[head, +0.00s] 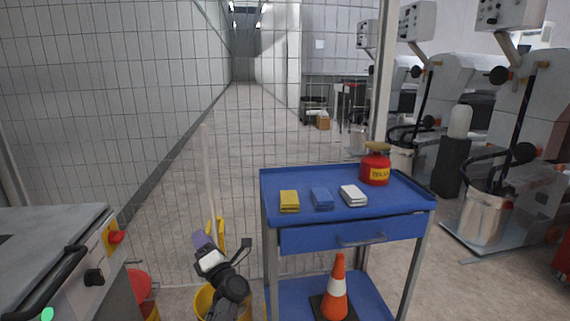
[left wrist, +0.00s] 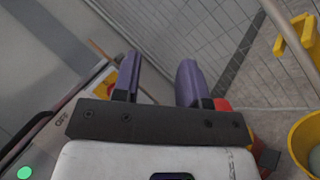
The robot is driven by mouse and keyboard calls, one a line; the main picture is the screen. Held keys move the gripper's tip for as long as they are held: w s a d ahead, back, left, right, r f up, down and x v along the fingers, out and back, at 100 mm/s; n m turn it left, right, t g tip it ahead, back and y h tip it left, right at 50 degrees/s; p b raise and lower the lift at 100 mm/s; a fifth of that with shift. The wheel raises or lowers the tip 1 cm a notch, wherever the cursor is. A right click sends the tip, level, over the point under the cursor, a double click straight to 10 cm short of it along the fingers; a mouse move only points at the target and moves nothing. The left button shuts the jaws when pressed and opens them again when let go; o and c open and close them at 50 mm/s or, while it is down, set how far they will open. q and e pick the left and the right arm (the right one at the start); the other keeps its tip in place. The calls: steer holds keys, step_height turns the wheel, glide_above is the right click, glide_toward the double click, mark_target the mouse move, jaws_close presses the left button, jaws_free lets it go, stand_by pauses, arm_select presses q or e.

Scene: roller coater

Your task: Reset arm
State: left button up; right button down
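My left gripper (head: 198,236) is raised at the lower middle of the head view, left of the blue cart (head: 270,184). In the left wrist view its two purple fingers (left wrist: 158,72) stand apart with nothing between them. It is open and empty. My right gripper shows in neither view.
The cart carries yellow, blue and white cloths (head: 353,196) and a red can (head: 375,167); an orange cone (head: 337,290) stands on its lower shelf. A grey machine (head: 50,225) with a red button is at left. A yellow bucket (head: 203,300) and wire fence (left wrist: 225,35) are near the gripper.

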arm_select(q)
steer(key=s+d+r+m+h+p, duration=0.1)
steer(key=d+r+m+h, duration=0.4)
steer(key=r+m+h, duration=0.55)
steer(key=s+d+r+m+h+p, duration=0.15)
steer(key=d+r+m+h, duration=0.4)
steer(key=m+h, duration=0.9)
steer(key=s+a+r+m+g+y+p, duration=0.3)
steer(key=s+a+r+m+y+p, duration=0.1)
steer(key=s+p, duration=0.65)
steer(key=s+a+r+m+g+y+p, duration=0.3)
steer(key=s+y+p, duration=0.2)
steer(key=s+p, duration=0.55)
steer(key=s+a+r+g+p, duration=0.1)
steer(key=s+r+g+p, duration=0.1)
steer(key=s+r+p, duration=0.4)
steer(key=s+a+r+g+y+p, duration=0.1)
steer(key=s+r+g+p, duration=0.2)
steer(key=s+p, duration=1.4)
steer(key=s+r+m+g+p, duration=0.1)
steer(key=s+r+g+p, duration=0.2)
steer(key=s+r+p, duration=0.6)
steer(key=s+p, duration=0.3)
steer(key=p, duration=1.2)
steer(key=shift+a+p, duration=0.4)
